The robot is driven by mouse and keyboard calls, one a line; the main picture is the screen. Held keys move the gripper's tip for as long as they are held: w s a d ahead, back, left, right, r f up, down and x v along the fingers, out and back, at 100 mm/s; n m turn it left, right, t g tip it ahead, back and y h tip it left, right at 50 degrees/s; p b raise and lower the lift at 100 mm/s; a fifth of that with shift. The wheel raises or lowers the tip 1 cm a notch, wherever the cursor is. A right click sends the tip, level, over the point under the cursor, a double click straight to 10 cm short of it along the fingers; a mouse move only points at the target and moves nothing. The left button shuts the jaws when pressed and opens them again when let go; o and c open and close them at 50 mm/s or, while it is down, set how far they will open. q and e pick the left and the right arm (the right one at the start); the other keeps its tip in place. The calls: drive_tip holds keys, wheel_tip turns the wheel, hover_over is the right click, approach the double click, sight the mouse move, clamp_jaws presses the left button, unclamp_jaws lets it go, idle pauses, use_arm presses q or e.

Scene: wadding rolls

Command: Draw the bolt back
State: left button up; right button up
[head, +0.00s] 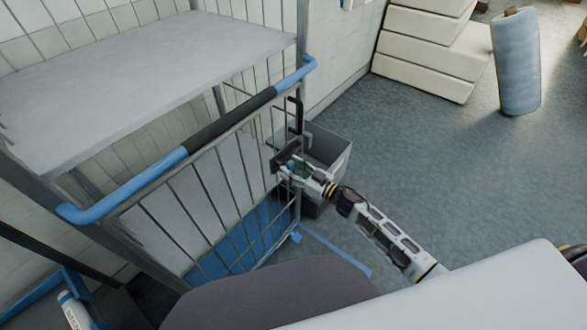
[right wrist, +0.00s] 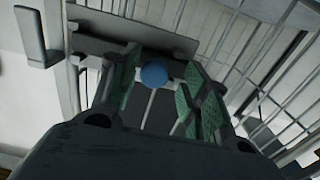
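The bolt shows as a grey plate (right wrist: 135,42) with a round blue knob (right wrist: 153,74) on a thin stem. In the head view the bolt's dark plate (head: 287,158) sits at the right end of the cage trolley's front gate, largely behind my fingers. My right gripper (right wrist: 160,82) is open, with its green-padded fingers on either side of the knob. A gap shows between the knob and the right finger; whether the left finger touches it I cannot tell. The right gripper (head: 291,168) reaches the gate from the lower right. My left gripper is not in view.
The wire cage trolley has a blue handle rail (head: 150,183) with a dark grip and a grey shelf (head: 150,80). A grey bin (head: 325,150) stands just behind the bolt. Cream slabs (head: 425,60) and a blue-grey roll (head: 516,65) stand farther back. The floor at right is clear.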

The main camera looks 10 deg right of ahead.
drive_tip(key=shift+v, duration=1.1)
drive_tip(key=v, duration=0.9)
drive_tip(key=shift+s+d, duration=0.25)
drive_tip(key=shift+d, duration=0.05)
